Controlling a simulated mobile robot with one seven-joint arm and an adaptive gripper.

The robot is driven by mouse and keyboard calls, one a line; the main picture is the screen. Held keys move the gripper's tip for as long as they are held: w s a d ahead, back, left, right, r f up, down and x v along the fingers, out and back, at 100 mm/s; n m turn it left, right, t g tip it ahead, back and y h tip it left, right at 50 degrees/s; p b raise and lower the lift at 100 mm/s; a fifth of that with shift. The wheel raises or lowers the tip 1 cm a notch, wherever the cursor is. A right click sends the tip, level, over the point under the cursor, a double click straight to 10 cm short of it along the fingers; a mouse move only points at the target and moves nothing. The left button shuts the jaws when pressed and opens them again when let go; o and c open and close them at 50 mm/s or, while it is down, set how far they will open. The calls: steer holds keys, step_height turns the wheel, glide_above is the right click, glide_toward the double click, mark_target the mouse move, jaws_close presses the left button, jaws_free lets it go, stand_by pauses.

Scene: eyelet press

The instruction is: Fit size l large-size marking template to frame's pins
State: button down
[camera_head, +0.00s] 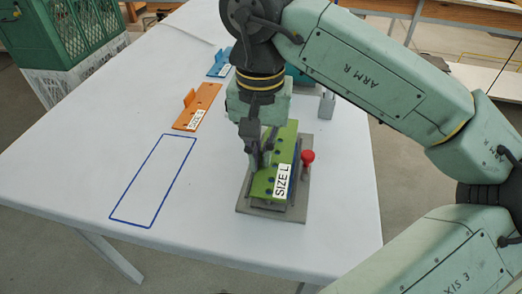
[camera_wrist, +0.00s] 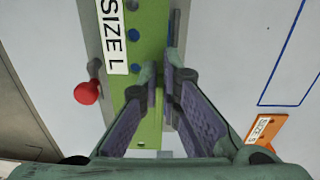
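The size L marking template (camera_head: 286,150) is a long green plate with a white SIZE L label and a row of dark blue spots. It lies over the grey frame (camera_head: 246,207), roughly lined up with it; I cannot tell whether it is seated or slightly above. The template also shows in the wrist view (camera_wrist: 149,30). My gripper (camera_head: 260,158) is at the template's left edge. In the wrist view my gripper's fingertips (camera_wrist: 161,72) are close together, seemingly closed on the template's thin upright tab. The fingers hide most of the tab, and the frame's pins cannot be made out.
A red knob (camera_head: 308,157) stands at the frame's right side. An orange template (camera_head: 198,108) and a blue template (camera_head: 219,64) lie farther back left. A blue outlined rectangle (camera_head: 153,180) on the white table (camera_head: 80,170) is empty. A grey post (camera_head: 326,105) stands behind.

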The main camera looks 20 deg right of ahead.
steer(key=shift+f+b, duration=0.4)
steer(key=shift+b, duration=0.65)
stand_by(2.0)
steer(key=shift+f+b, duration=0.85)
steer(key=shift+f, duration=0.15)
steer(key=c, duration=1.7)
jaws_free()
steer(key=shift+r, duration=0.1)
steer(key=shift+r+p, duration=2.05)
steer(key=shift+r, duration=0.4)
